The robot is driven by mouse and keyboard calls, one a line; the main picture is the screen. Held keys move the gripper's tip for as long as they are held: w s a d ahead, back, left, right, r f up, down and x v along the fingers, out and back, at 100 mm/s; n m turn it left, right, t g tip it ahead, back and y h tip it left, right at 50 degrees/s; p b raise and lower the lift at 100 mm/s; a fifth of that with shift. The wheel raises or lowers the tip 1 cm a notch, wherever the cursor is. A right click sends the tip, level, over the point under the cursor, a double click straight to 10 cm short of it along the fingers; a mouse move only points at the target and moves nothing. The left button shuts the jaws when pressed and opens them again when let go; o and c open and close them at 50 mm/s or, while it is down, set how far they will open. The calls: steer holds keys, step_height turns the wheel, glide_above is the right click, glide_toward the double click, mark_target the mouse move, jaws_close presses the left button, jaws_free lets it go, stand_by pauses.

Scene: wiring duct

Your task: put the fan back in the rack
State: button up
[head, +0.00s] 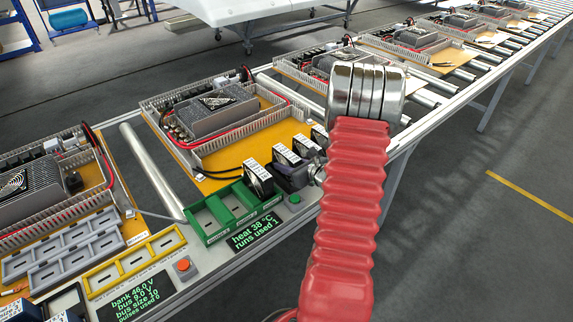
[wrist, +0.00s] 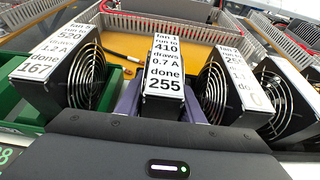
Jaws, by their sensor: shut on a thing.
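My gripper (head: 292,176) is shut on a fan (head: 286,156), with a purple finger on each side of it in the wrist view (wrist: 162,98). The held fan (wrist: 164,68) has a white label reading run to 410, draws 0.7 A, done 255. It is upright, just right of the green rack (head: 217,231). Another fan (head: 258,179), labelled 520 in the wrist view (wrist: 60,75), stands at the rack's right end. The rack's slots to its left look empty. Whether the held fan touches the surface below is hidden.
Two more fans stand close on the right of the held one, the nearer (wrist: 228,88) beside my finger. An orange board (head: 225,160) with a grey unit and duct lies behind. A display (head: 256,232) reads heat 38 °C, runs used 1. A yellow rack (head: 135,262) is at left.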

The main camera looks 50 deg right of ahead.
steer(key=o, duration=1.3)
steer(key=v, duration=1.2)
